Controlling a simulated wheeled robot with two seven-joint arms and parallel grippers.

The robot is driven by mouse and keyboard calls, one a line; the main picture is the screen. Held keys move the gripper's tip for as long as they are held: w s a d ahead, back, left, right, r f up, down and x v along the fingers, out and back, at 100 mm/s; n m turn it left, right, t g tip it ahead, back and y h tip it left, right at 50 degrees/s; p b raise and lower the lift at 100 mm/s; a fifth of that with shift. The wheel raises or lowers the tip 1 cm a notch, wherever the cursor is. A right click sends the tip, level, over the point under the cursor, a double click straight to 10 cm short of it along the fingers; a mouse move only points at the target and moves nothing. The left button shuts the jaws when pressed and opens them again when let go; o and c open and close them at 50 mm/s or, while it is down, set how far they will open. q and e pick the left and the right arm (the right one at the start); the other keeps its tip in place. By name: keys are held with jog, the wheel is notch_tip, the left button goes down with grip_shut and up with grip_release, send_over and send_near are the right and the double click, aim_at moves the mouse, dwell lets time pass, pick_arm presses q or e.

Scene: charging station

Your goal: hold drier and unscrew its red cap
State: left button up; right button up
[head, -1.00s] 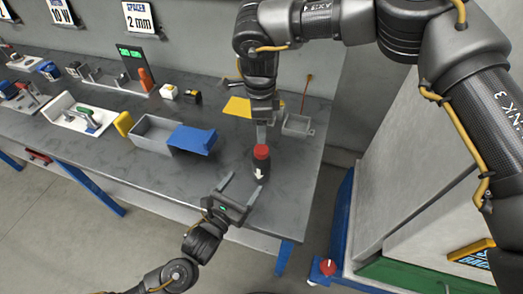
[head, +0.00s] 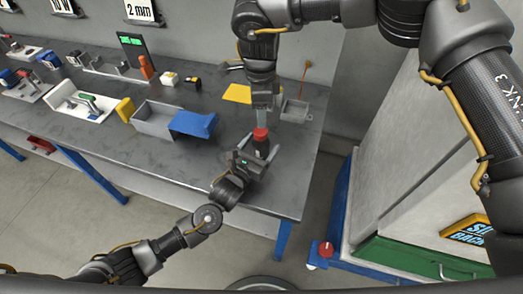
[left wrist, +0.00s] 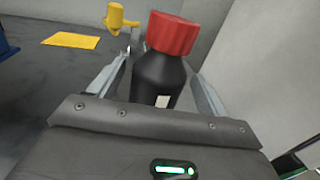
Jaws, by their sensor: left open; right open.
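The drier is a black bottle (head: 261,149) with a red cap (head: 261,134), upright near the front right of the table. In the left wrist view the black body (left wrist: 158,78) stands between my left gripper's fingers, with the red cap (left wrist: 172,33) above them. My left gripper (head: 257,153) is open around the body; whether a finger touches it cannot be told. My right gripper (head: 262,115) points down just above or behind the cap, open; its fingers are seen edge-on and the gap between them is hidden.
A grey bin (head: 156,117) with a blue part (head: 194,124) lies left of the drier. A yellow sheet (head: 238,94) and a small grey tray (head: 295,111) lie behind. A cabinet (head: 400,150) stands right of the table. The table's front right corner is clear.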

pick_arm(q)
jog(key=shift+w+f, duration=0.25)
jog(key=shift+w, duration=0.15)
pick_arm(e)
jog(key=shift+w+f, duration=0.2)
jog(key=shift+w, duration=0.15)
pick_arm(q)
jog(key=shift+s+r, duration=0.15)
jog(key=c, duration=0.6)
pick_arm(e)
jog(key=shift+s+r, duration=0.1)
jog(key=shift+s, duration=0.1)
pick_arm(q)
grip_shut()
pick_arm(e)
jog(key=m, duration=0.5)
jog(key=shift+a+m, duration=0.1)
jog(key=shift+m, duration=0.3)
jog(key=m, duration=0.4)
jog(key=shift+m, duration=0.3)
jog(key=m, duration=2.4)
jog(key=shift+m, duration=0.3)
jog(key=m, duration=0.4)
pick_arm(q)
jog(key=shift+f, duration=0.2)
pick_arm(e)
jog(key=m, duration=0.6)
